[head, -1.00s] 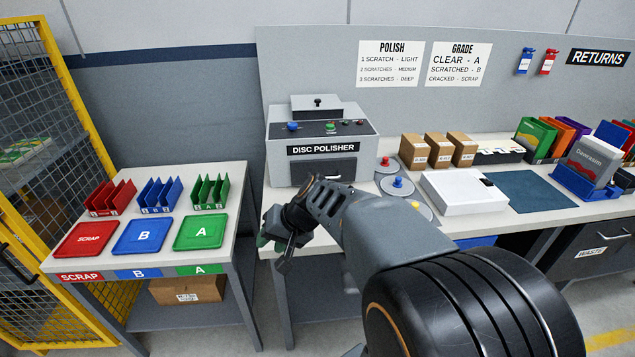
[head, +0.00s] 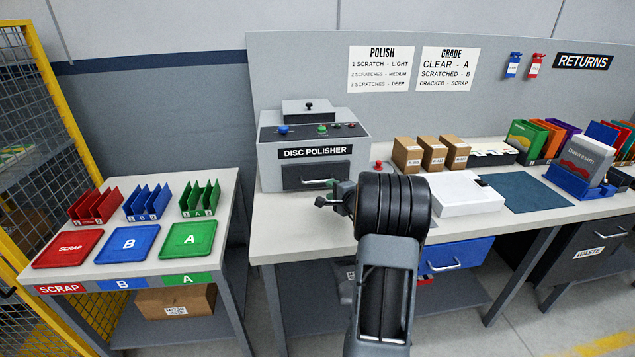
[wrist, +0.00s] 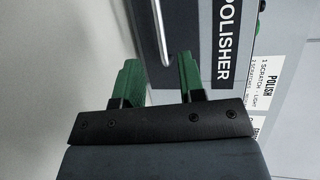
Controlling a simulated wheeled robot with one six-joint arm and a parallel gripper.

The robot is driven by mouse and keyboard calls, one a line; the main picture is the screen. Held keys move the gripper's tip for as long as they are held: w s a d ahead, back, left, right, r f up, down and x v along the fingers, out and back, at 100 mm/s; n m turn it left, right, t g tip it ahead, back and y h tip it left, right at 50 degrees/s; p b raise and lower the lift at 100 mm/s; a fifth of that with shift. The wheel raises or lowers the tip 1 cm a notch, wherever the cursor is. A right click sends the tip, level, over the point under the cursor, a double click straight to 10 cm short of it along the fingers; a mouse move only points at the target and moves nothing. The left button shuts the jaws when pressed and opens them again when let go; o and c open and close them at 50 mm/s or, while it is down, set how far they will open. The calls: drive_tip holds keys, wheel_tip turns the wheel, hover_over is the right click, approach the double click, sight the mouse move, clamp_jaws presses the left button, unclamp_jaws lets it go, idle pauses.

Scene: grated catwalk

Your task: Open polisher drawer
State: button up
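The disc polisher (head: 272,150) is a grey box on the left end of the long bench, with a dark drawer front (head: 300,176) and a silver bar handle (head: 318,183) low on its face. The drawer looks closed. My gripper (head: 325,201) is in front of the drawer, near the handle. In the wrist view its two green fingers (wrist: 158,82) are apart, and the silver handle (wrist: 160,35) runs up from between their tips. I cannot tell whether the fingers touch it. The polisher's sign also shows there (wrist: 222,40).
A red button (head: 377,165), cardboard boxes (head: 432,153) and a white case (head: 460,192) stand right of the polisher. A side table (head: 140,262) with red, blue and green trays is at the left. Bare bench top lies in front of the polisher.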

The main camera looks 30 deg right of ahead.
sight(318, 182)
drive_tip(key=w, duration=0.3)
drive_tip(key=w+f+p, duration=0.1)
drive_tip(key=w, duration=0.5)
drive_tip(key=shift+w+d+f+p, duration=0.2)
drive_tip(key=shift+f+p, duration=0.1)
drive_tip(key=shift+f, duration=0.1)
clamp_jaws()
